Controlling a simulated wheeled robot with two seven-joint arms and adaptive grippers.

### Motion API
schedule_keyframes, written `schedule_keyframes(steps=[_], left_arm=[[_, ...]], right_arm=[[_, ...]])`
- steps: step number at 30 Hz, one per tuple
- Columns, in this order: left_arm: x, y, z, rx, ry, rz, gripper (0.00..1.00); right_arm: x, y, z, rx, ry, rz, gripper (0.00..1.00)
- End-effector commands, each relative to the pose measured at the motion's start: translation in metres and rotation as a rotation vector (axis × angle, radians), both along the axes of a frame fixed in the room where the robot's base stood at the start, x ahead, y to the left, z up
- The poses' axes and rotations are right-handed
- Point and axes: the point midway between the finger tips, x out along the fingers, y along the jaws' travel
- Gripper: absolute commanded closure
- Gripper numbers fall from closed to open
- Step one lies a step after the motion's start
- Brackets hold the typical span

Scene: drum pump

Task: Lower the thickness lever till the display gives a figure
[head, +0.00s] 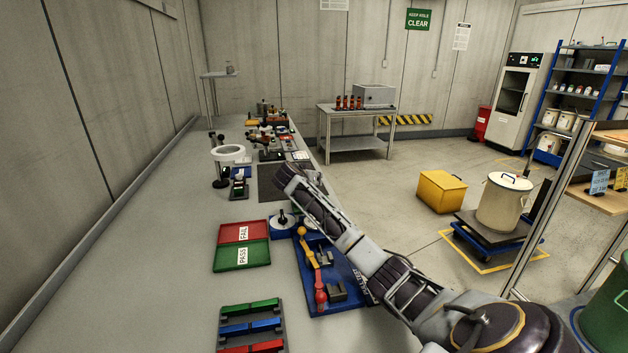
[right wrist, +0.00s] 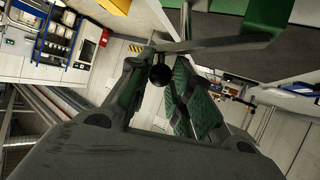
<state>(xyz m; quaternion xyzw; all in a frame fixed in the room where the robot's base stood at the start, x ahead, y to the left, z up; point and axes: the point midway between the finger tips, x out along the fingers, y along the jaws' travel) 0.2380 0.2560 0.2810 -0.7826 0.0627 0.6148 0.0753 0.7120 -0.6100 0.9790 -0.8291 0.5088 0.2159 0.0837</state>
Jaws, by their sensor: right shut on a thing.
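My right gripper (head: 287,179) reaches over the bench from the lower right. In the right wrist view my gripper (right wrist: 163,82) has its green-padded fingers around a small black ball knob (right wrist: 160,75), which I take to be the end of the thickness lever. A grey bar (right wrist: 218,43) runs across just beyond the knob. In the head view my own arm and hand cover the lever. A low blue-and-white device with a black knob (head: 283,218) stands beside my forearm; I cannot tell whether it is the gauge. No display figure can be read. My left gripper is not in view.
Red FAIL (head: 233,232) and green PASS (head: 238,257) trays lie left of my arm. A blue board (head: 345,297) with yellow and red knobs lies near the front. A round magnifier (head: 228,153) and several tools stand farther back. The bench's left strip is clear.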

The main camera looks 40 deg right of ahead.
Motion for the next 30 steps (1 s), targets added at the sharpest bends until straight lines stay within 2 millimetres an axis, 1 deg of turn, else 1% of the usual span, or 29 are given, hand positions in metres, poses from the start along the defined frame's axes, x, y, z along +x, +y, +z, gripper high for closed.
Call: schedule_keyframes(steps=[1,2,3,8,16,22,30], left_arm=[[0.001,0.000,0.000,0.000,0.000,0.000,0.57],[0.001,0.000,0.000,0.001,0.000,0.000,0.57],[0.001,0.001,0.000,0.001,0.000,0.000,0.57],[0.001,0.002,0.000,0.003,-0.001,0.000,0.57],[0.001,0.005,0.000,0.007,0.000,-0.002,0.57],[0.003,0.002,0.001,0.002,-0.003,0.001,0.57],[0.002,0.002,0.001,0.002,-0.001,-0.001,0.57]], right_arm=[[0.000,0.002,-0.007,0.007,0.011,0.000,1.00],[-0.001,0.001,-0.007,0.006,0.012,0.000,1.00],[-0.001,0.001,-0.008,0.006,0.012,0.000,0.78],[-0.001,0.001,-0.008,0.006,0.013,0.000,0.57],[-0.001,0.001,-0.007,0.004,0.011,0.000,0.56],[-0.001,0.002,-0.005,0.004,0.010,-0.001,0.56],[-0.007,0.015,0.004,0.002,0.007,0.001,0.56]])
